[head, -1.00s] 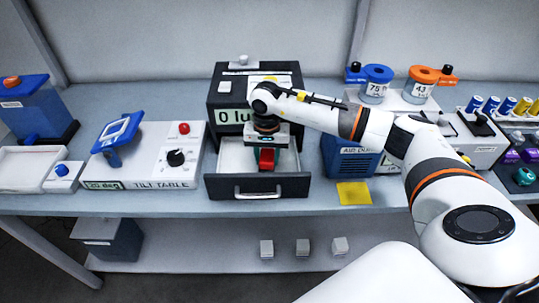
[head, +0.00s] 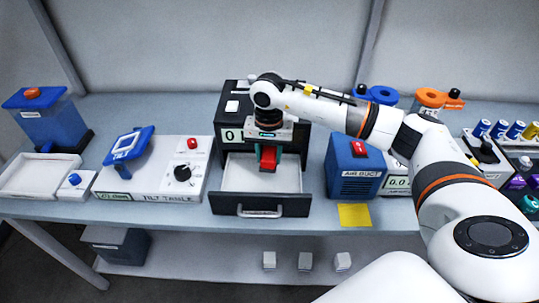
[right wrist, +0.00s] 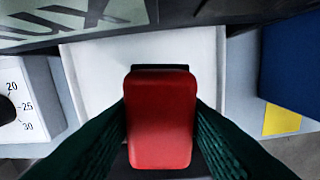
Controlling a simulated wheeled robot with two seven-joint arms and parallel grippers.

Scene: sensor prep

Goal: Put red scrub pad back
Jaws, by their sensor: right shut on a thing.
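The red scrub pad (head: 268,155) is a small red block held between the dark green fingers of my right gripper (head: 269,165). In the right wrist view the pad (right wrist: 160,118) fills the space between the two fingers, with a dark strip at its far end. The gripper points down over an open drawer (head: 235,172) with a pale, bare inside, in front of a black box (head: 228,106). The pad appears to be above the drawer floor. My left gripper is not in view.
A tilt table (head: 160,175) stands left of the drawer. A blue air duct unit (head: 353,170) stands close on the right, with a yellow square (head: 354,215) in front of it. The drawer front with its handle (head: 260,212) juts out at the bench's front edge.

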